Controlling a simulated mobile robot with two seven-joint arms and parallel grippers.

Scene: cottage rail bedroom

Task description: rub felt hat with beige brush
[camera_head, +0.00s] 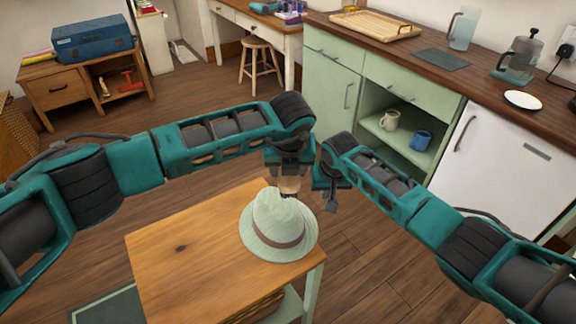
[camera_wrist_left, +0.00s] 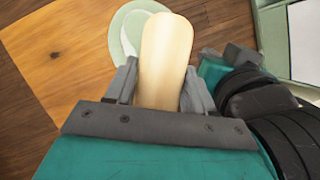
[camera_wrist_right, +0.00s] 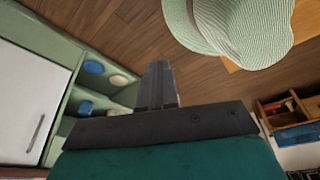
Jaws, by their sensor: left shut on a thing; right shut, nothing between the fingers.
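The pale green felt hat (camera_head: 275,228) with a brown band sits on the right end of the wooden table. It also shows in the left wrist view (camera_wrist_left: 130,32) and the right wrist view (camera_wrist_right: 240,28). My left gripper (camera_head: 289,172) is just above and behind the hat. It is shut on the beige brush (camera_wrist_left: 166,60), whose pale back fills the space between its fingers; the brush partly shows in the head view (camera_head: 289,185). I cannot tell whether the brush touches the hat. My right gripper (camera_head: 332,203) is shut and empty, beside the hat on its right.
The small wooden table (camera_head: 180,260) is bare left of the hat. Green cabinets with a dark wooden counter (camera_head: 440,65) stand at the right, beside a white fridge door (camera_head: 490,150). A stool (camera_head: 260,62) stands at the back. The floor between is clear.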

